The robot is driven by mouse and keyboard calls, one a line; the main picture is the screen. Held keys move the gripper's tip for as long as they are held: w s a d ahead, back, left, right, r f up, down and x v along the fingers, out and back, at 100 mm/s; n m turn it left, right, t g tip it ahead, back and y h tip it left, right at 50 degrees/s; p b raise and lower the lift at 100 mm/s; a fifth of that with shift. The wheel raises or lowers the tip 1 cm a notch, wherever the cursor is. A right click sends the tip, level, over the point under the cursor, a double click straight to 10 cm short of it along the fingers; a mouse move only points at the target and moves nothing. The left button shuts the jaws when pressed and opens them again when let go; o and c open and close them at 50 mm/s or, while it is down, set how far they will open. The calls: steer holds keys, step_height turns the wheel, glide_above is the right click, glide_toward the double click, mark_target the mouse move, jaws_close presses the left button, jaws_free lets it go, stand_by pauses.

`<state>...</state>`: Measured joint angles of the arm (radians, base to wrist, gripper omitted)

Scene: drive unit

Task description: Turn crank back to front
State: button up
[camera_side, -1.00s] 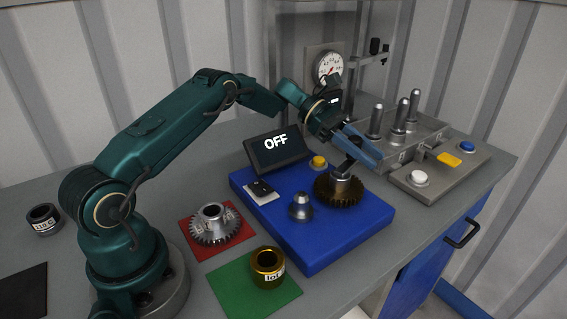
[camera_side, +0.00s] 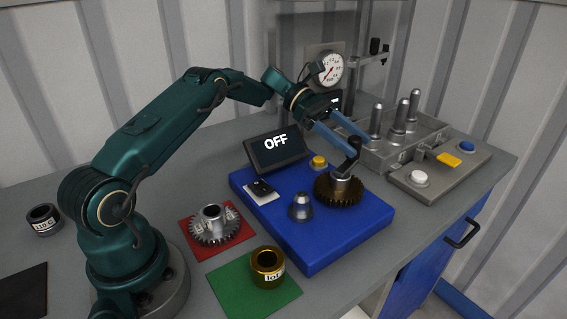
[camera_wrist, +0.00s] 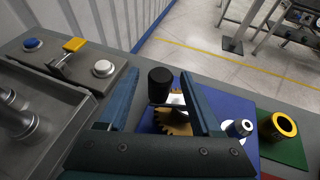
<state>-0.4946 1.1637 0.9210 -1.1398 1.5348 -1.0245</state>
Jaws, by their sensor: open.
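The crank (camera_side: 351,152) is a dark upright handle on an arm above the bronze gear (camera_side: 341,193), on the right of the blue base (camera_side: 313,250). In the wrist view, the black crank knob (camera_wrist: 160,76) shows between the fingers, with the gear (camera_wrist: 172,122) below it. My gripper (camera_side: 356,143) is open, its two blue fingers reaching down to the crank from the upper left. In the wrist view, my gripper (camera_wrist: 166,90) has one finger on each side of the knob, with visible gaps. Whether the fingertips reach fully past the knob I cannot tell.
An OFF display (camera_side: 277,150), yellow button (camera_side: 319,162) and metal cone (camera_side: 301,206) are on the base. A lever box (camera_side: 400,140) and button panel (camera_side: 440,172) stand to the right. A steel gear (camera_side: 214,226) and brass ring (camera_side: 267,267) lie left and in front.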

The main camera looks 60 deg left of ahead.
steer(key=shift+s+a+r, duration=0.15)
steer(key=shift+a+r, duration=0.05)
steer(key=shift+a, duration=0.25)
